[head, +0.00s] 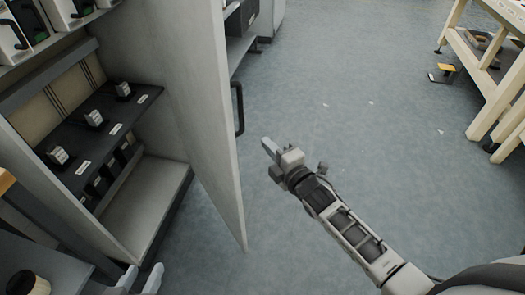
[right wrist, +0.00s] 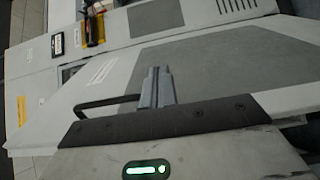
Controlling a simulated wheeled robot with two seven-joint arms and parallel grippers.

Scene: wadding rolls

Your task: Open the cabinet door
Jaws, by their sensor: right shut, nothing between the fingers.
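The cabinet door (head: 205,100) stands swung out from the cabinet (head: 150,205), whose inside shows to its left. The door's black handle (head: 238,108) is on its right face. My right gripper (head: 266,148) is shut and empty, to the right of the door and a little below the handle. In the right wrist view my closed fingers (right wrist: 155,86) are in front of a pale panel, with a black handle (right wrist: 105,105) to their left; contact cannot be told. My left gripper (head: 140,280) shows only its fingertips at the bottom edge, spread apart with nothing visible between them.
Inside the cabinet, a dark shelf (head: 100,118) carries several small grey items with labels. Binders stand on the shelf above. A pale workbench (head: 490,70) stands at the far right, with a yellow item (head: 445,68) near it. The blue-grey floor (head: 340,110) between is mostly clear.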

